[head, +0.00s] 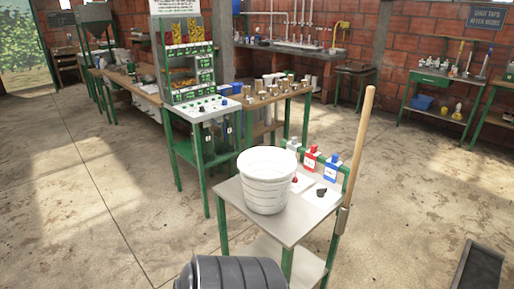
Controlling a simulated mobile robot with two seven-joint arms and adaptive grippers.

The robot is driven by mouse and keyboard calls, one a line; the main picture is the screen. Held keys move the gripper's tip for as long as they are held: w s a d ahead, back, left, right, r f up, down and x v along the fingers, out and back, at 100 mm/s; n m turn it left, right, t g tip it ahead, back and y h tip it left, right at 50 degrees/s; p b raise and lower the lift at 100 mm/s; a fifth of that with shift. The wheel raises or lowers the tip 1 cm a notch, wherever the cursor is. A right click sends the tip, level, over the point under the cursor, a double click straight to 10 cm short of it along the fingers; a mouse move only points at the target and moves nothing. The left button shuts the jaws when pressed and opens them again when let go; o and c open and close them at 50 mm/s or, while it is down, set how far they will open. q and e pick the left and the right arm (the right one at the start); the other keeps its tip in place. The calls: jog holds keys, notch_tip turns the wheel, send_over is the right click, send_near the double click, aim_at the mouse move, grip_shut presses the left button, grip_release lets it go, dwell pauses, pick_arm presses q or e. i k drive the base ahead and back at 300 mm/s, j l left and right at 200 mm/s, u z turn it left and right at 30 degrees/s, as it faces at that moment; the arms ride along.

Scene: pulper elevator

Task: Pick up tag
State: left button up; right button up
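A red tag (312,158) and a blue tag (331,168) hang side by side on the green rail at the back of a small stand. A smaller whitish piece (294,145) is to their left, and I cannot tell whether it is also a tag. White labels show on the red and blue ones, too small to read.
The stand's grey top (290,229) carries a white bucket (267,182) and a white panel (317,193) with a red and a black knob. A wooden-handled tool (358,145) leans at its right. Open concrete floor lies left and right.

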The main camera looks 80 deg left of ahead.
aim_at(291, 146)
jog(key=u, duration=2.25)
jog(key=z, duration=1.9)
jog(key=u, duration=1.9)
jog(key=i+j+u, duration=0.45)
jog(key=j, duration=0.15)
jog(key=i+j+u, duration=0.75)
jog(key=i+u, duration=0.15)
